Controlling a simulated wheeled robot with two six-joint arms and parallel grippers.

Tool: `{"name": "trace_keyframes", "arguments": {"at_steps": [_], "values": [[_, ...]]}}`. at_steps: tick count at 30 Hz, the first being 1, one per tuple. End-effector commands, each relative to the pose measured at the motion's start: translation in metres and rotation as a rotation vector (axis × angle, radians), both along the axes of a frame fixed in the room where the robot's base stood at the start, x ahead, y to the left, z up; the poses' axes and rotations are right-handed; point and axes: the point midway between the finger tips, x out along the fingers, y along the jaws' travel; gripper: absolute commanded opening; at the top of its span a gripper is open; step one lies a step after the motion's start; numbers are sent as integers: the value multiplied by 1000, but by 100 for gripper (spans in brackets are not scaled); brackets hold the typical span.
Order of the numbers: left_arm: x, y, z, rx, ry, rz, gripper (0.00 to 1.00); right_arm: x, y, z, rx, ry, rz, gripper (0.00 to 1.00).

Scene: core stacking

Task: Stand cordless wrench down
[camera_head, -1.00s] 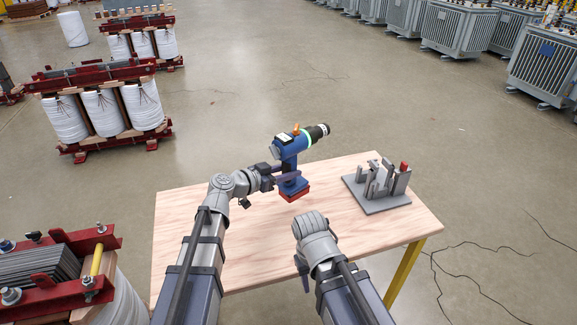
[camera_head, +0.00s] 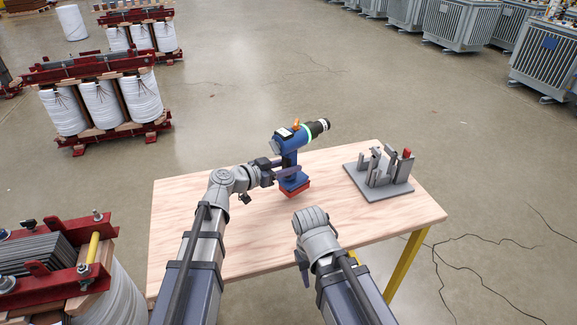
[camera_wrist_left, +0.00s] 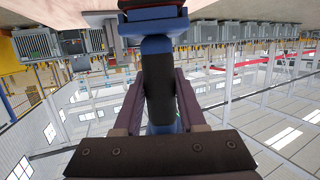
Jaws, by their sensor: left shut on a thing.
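The cordless wrench (camera_head: 287,142) is blue with a black nose, an orange switch on top and a red-bottomed battery base. It is upright at the middle of the wooden table (camera_head: 190,245), nose pointing to the upper right. My left gripper (camera_head: 284,172) is shut on its handle, which also shows between the two fingers in the left wrist view (camera_wrist_left: 159,95). I cannot tell whether the base touches the table. My right arm (camera_head: 318,240) is over the front of the table; its fingers are mostly hidden behind its wrist.
A grey holder plate (camera_head: 372,188) with upright metal brackets and a red-tipped part stands at the table's right. The table's left side is clear. White-wound coil units (camera_head: 102,105) stand on the floor at left, and grey transformers (camera_head: 462,28) stand at the back right.

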Motion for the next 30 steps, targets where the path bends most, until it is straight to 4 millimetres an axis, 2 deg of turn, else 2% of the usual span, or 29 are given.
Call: {"name": "trace_keyframes", "arguments": {"at_steps": [1, 9, 30], "values": [[0, 0, -8, -4, 0, 0, 0, 0, 0, -9, 0, 0, 0, 44], [0, 0, -26, -4, 0, 0, 0, 0, 0, -27, 0, 0, 0, 44], [0, 0, -30, -4, 0, 0, 0, 0, 0, -30, 0, 0, 0, 44]]}}
